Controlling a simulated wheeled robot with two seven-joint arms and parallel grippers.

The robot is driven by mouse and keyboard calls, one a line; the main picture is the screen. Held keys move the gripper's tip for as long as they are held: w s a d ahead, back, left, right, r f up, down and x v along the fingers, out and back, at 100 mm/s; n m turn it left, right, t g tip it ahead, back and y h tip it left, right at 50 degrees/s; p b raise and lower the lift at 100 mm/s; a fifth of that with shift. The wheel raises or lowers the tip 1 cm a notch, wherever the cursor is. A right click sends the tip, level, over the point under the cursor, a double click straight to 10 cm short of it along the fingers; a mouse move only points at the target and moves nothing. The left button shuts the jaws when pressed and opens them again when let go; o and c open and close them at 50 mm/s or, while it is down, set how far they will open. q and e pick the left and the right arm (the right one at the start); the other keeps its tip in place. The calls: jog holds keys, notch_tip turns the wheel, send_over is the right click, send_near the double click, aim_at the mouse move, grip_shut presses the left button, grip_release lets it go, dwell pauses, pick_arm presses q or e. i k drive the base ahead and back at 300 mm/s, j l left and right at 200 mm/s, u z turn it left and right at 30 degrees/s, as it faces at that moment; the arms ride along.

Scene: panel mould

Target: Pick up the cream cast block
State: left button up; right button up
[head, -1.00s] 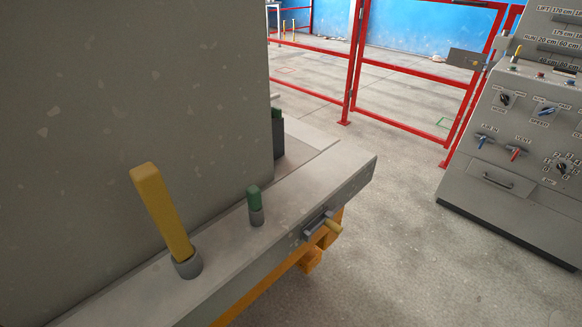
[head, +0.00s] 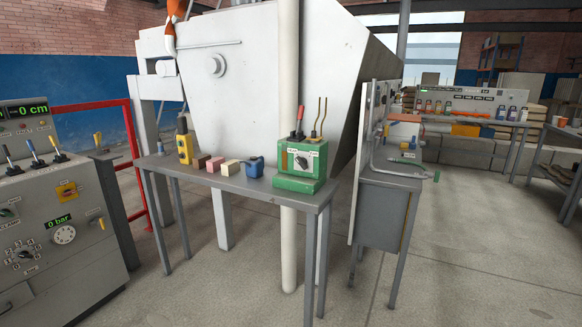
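The cream cast block (head: 230,168) lies on a narrow grey metal table (head: 255,187) in front of a large pale hopper. A pink block (head: 215,164) and a brown block (head: 201,160) sit just left of it in a row. A small blue object (head: 256,167) stands just right of it. Neither of my grippers is in view.
A green box with levers (head: 300,165) stands at the table's right end and a yellow device (head: 184,146) at its left. A grey control console (head: 60,275) is at far left. A grey cabinet (head: 383,215) stands to the right. The floor in front is open.

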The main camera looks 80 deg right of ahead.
aim_at(229, 169)
jog(key=z, duration=2.1)
